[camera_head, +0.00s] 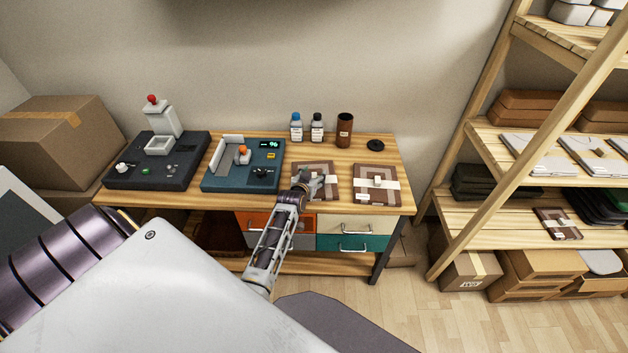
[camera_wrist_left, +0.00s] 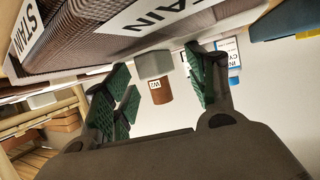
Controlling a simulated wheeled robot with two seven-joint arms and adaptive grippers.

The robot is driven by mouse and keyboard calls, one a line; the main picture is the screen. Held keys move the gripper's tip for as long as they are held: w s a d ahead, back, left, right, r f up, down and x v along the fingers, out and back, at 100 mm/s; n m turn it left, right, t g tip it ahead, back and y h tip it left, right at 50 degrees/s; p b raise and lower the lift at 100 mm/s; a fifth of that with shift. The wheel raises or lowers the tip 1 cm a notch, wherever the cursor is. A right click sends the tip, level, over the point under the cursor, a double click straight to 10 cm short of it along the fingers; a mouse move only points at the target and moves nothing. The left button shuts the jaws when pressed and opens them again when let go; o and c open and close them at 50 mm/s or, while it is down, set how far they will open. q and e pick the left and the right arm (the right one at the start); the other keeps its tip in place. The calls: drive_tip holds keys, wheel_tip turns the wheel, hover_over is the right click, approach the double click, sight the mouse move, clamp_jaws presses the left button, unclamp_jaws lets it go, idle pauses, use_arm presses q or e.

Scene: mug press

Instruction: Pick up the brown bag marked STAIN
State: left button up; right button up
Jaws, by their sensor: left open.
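My left gripper (camera_head: 308,184) is at the left one of two brown bags (camera_head: 318,195) on the wooden table, partly covering it. In the left wrist view a brown ribbed bag marked STAIN (camera_wrist_left: 90,52) fills the upper left, with white labels. My left gripper (camera_wrist_left: 158,68) is open there, its green-padded fingers on either side of a grey block (camera_wrist_left: 153,64), apart from it. The block seems to be the grip on the bag. The other brown bag (camera_head: 364,171) lies to the right; head-view labels are too small to read. My right gripper is not in view.
A brown cylinder (camera_head: 344,131), two small bottles (camera_head: 297,128) and a black disc (camera_head: 375,145) stand behind the bags. A blue-grey device (camera_head: 228,182) and a dark machine tray (camera_head: 125,178) are to the left. Wooden shelves (camera_head: 452,207) stand at right.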

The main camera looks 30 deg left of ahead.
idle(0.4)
use_arm(q)
clamp_jaws()
